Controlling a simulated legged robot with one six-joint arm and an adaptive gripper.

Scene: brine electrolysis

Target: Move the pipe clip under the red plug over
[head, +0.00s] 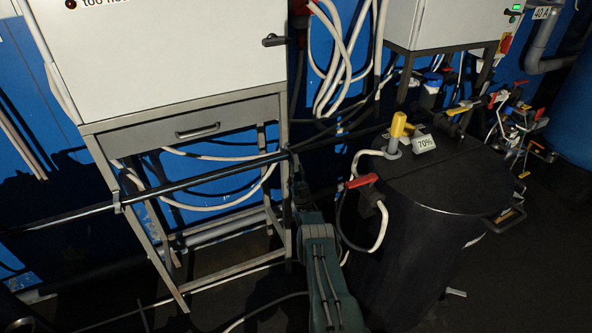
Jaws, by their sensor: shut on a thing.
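My gripper (291,160) is at the long dark pipe (210,178), just right of the frame leg of the left white cabinet. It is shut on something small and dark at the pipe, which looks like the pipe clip. My gripper and the shadow hide most of it, so its shape and its fit on the pipe cannot be told. A red part that may be the red plug (313,7) hangs at the top edge above my gripper, by white hoses.
A black tank (430,240) with a yellow-capped fitting (398,125), a 70% label and a red-handled valve (364,181) stands close right of my arm. The left cabinet (180,50) stands on a metal frame with a drawer. White hoses loop behind the pipe.

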